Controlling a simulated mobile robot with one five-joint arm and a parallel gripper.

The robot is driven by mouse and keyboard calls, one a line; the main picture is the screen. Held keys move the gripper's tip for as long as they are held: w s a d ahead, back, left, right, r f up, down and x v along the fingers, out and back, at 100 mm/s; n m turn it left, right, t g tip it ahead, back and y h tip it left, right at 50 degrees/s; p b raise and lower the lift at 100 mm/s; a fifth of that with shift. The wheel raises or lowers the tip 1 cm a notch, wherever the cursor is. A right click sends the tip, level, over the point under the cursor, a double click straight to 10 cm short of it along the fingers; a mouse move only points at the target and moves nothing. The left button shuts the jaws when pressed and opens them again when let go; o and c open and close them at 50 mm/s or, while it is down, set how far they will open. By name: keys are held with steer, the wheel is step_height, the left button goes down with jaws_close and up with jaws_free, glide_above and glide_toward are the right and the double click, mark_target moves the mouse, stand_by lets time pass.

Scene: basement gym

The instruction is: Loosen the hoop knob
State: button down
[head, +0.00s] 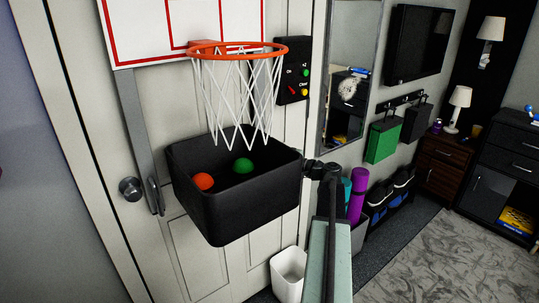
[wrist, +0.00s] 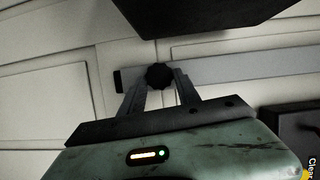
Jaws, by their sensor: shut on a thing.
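The hoop knob (wrist: 159,76) is a dark, ridged round knob on a grey bar against the pale panelled door. My gripper (wrist: 160,86) has one finger on each side of the knob and is shut on it in the wrist view. In the head view the hoop (head: 237,49) has an orange rim and white net on a white, red-lined backboard (head: 160,22). The knob and my fingertips are hidden there, apparently behind the black bin; my arm reaches in at the bin's right side.
A scoreboard box (head: 292,70) hangs right of the hoop. A white wastebasket (head: 288,276) stands below. Open carpet (head: 435,262) lies at the right.

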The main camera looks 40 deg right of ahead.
steer(key=shift+r+n+g+h+p, duration=0.15)
steer(key=shift+n+g+h+p, duration=0.15)
steer(key=shift+n+p, duration=0.5)
steer(key=c, duration=0.9)
jaws_free()
steer(key=shift+a, duration=0.1)
steer(key=v, duration=0.7)
steer(key=shift+s+p, duration=0.3)
steer(key=shift+s, duration=0.1)
